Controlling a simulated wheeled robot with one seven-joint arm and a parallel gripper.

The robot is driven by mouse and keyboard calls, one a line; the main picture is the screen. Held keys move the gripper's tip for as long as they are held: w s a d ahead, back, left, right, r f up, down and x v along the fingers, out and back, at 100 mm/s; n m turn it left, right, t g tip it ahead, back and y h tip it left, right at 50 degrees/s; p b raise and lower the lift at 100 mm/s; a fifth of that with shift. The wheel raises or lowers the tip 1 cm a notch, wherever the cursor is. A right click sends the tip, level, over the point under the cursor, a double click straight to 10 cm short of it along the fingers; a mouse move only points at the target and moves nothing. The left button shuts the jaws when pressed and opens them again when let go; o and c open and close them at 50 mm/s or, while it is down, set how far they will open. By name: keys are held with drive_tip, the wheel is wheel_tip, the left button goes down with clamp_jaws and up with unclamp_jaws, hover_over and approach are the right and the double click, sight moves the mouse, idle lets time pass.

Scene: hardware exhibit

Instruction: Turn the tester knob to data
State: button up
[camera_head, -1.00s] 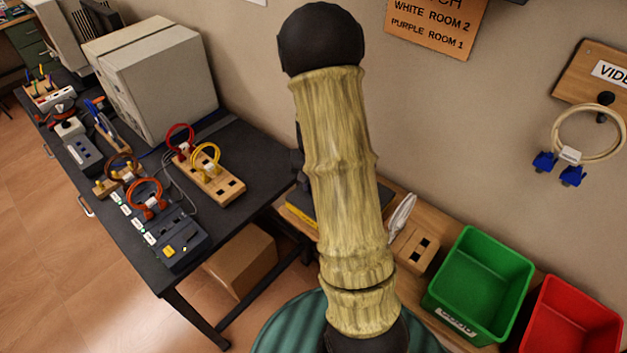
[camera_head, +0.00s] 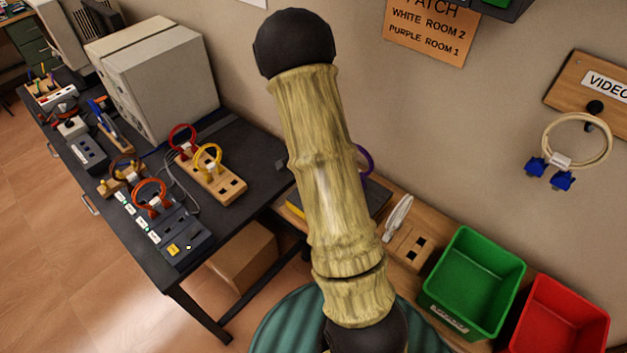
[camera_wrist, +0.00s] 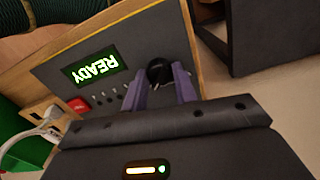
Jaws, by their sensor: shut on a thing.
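The tester (camera_wrist: 60,62) is a dark panel with a yellow edge and a lit green READY display (camera_wrist: 95,66), seen in the wrist view. Its round black knob (camera_wrist: 157,68) sits between the two purple fingers of my gripper (camera_wrist: 159,80), which is shut on it. The knob's pointer and any position labels cannot be read. In the head view my arm hides most of the tester (camera_head: 376,196), which stands on the wooden bench; a bit of purple shows just right of the arm.
A red button (camera_wrist: 79,105) and a row of small pegs lie beside the knob. A green bin (camera_head: 470,285) and a red bin (camera_head: 560,318) stand right on the bench. A dark table (camera_head: 255,150) at left holds cables and devices.

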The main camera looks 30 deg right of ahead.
drive_tip(key=shift+w+m, duration=0.1)
drive_tip(key=shift+m, duration=0.2)
drive_tip(key=o, duration=1)
wheel_tip(320, 180, up, 18)
drive_tip(key=shift+f+b, duration=0.25)
drive_tip(key=shift+b, duration=0.15)
drive_tip(key=s+a+f+n+t, duration=0.1)
drive_tip(key=s+a+n, duration=0.3)
drive_tip(key=n, duration=0.1)
drive_tip(key=s+a+f+n, duration=0.1)
drive_tip(key=s+a+n, duration=0.3)
drive_tip(key=a+n, duration=0.1)
drive_tip(key=s+a+f+n+t, duration=0.1)
drive_tip(key=s+a+n, duration=0.3)
drive_tip(key=a+n, duration=0.1)
drive_tip(key=shift+f+n+t, duration=0.3)
drive_tip(key=shift+f+n, duration=0.1)
drive_tip(key=shift+n, duration=0.2)
